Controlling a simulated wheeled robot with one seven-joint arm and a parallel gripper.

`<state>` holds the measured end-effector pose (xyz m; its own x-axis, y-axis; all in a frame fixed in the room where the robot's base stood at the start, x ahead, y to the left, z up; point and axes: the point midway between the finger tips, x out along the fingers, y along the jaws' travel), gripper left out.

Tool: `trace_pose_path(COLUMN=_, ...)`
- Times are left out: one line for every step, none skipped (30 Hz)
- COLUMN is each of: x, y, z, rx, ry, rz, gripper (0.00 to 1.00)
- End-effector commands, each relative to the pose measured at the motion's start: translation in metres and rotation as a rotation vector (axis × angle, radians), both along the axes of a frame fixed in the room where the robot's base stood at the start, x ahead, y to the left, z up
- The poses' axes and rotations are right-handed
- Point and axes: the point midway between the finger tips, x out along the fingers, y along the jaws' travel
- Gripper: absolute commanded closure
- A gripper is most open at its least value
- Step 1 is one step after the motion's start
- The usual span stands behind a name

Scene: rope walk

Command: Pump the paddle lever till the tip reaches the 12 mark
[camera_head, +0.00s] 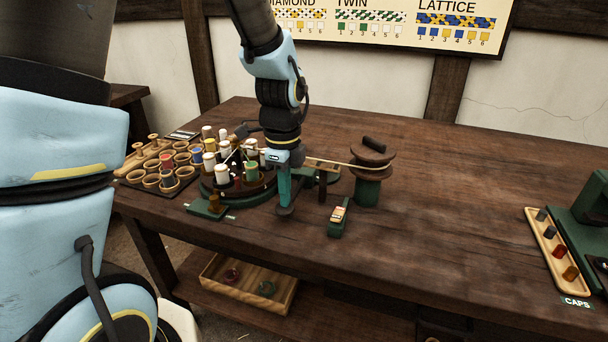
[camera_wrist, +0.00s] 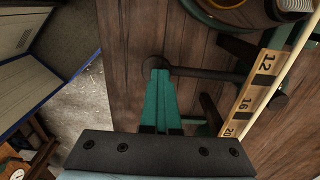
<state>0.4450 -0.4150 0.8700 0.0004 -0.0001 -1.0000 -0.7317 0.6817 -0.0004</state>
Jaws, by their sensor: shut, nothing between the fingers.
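My gripper (camera_head: 284,209) is shut and empty, pointing down at the table's front part; its teal fingers also show in the wrist view (camera_wrist: 159,72). There the fingertips overlap the round end of a dark bar, which looks like the paddle lever (camera_wrist: 210,73); I cannot tell whether they touch. The bar runs right toward the green machine base. A wooden scale (camera_wrist: 258,90) shows marks 12, 16 and 20, with a pale cord (camera_wrist: 290,72) along it. In the head view the cord (camera_head: 345,164) reaches the spool (camera_head: 374,158). I cannot make out the cord's tip.
The round braiding machine with several bobbins (camera_head: 222,172) stands left of my gripper. A small green device (camera_head: 338,218) stands just right of my gripper. A caps tray (camera_head: 556,246) is far right. The table between is clear.

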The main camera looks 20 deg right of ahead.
Motion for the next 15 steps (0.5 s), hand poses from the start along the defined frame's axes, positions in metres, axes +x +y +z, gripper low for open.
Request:
trace_pose_path(x=0.001, y=0.000, z=0.003, rx=-0.001, ry=-0.001, rz=0.000, gripper=1.00)
trace_pose_path(x=0.001, y=0.000, z=0.005, rx=-0.001, ry=-0.001, rz=0.000, gripper=1.00)
trace_pose_path(x=0.001, y=-0.001, z=0.008, rx=-0.001, ry=-0.001, rz=0.000, gripper=1.00)
trace_pose_path(x=0.001, y=-0.001, z=0.010, rx=-0.001, ry=-0.001, rz=0.000, gripper=1.00)
trace_pose_path(x=0.001, y=-0.001, z=0.013, rx=-0.001, ry=-0.001, rz=0.000, gripper=1.00)
trace_pose_path(x=0.001, y=-0.001, z=0.017, rx=-0.001, ry=-0.001, rz=0.000, gripper=1.00)
trace_pose_path(x=0.001, y=-0.001, z=0.019, rx=-0.001, ry=-0.001, rz=0.000, gripper=1.00)
trace_pose_path(x=0.001, y=-0.001, z=0.022, rx=-0.001, ry=-0.001, rz=0.000, gripper=1.00)
trace_pose_path(x=0.001, y=-0.001, z=0.026, rx=-0.001, ry=-0.001, rz=0.000, gripper=1.00)
trace_pose_path(x=0.001, y=-0.001, z=0.028, rx=-0.001, ry=-0.001, rz=0.000, gripper=1.00)
trace_pose_path(x=0.001, y=-0.001, z=0.031, rx=-0.001, ry=-0.001, rz=0.000, gripper=1.00)
trace_pose_path(x=0.001, y=-0.001, z=0.034, rx=0.000, ry=0.000, rz=0.000, gripper=1.00)
trace_pose_path(x=0.001, y=-0.001, z=0.037, rx=0.000, ry=0.000, rz=0.000, gripper=1.00)
trace_pose_path(x=0.001, y=-0.001, z=0.039, rx=0.000, ry=0.000, rz=0.000, gripper=1.00)
trace_pose_path(x=0.002, y=-0.001, z=0.043, rx=0.000, ry=0.000, rz=0.001, gripper=1.00)
